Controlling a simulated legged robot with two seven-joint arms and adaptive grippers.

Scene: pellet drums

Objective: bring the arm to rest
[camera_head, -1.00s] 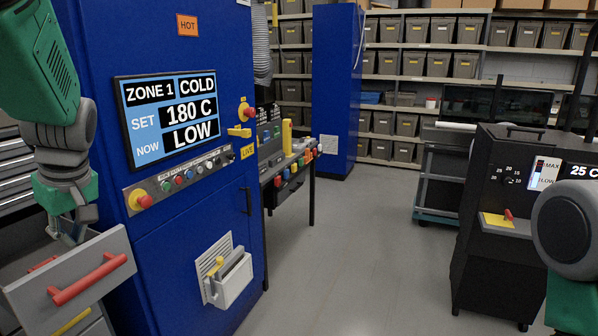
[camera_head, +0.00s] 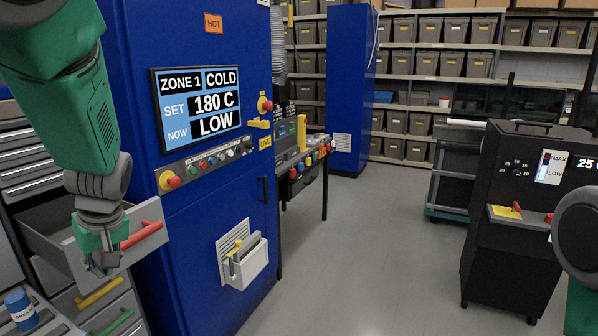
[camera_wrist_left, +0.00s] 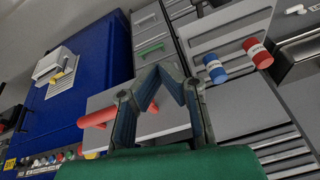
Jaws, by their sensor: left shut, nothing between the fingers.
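My left gripper (camera_head: 101,268) hangs at the left of the head view, in front of the open grey drawer with a red handle (camera_head: 141,234). It is shut with nothing in it. In the left wrist view its fingers (camera_wrist_left: 163,70) meet at the tips, and the red handle (camera_wrist_left: 98,118) shows behind and beside them. I cannot tell whether the gripper touches the drawer. Of my right arm only a rounded grey and green link shows at the right edge of the head view; its gripper is out of view.
The blue cabinet (camera_head: 205,190) with a screen reading 180 C LOW (camera_head: 201,106) stands right of my left arm. A blue can (camera_head: 20,307) stands at the lower left. A black machine (camera_head: 505,240) stands at the right. The grey floor (camera_head: 370,240) between is clear.

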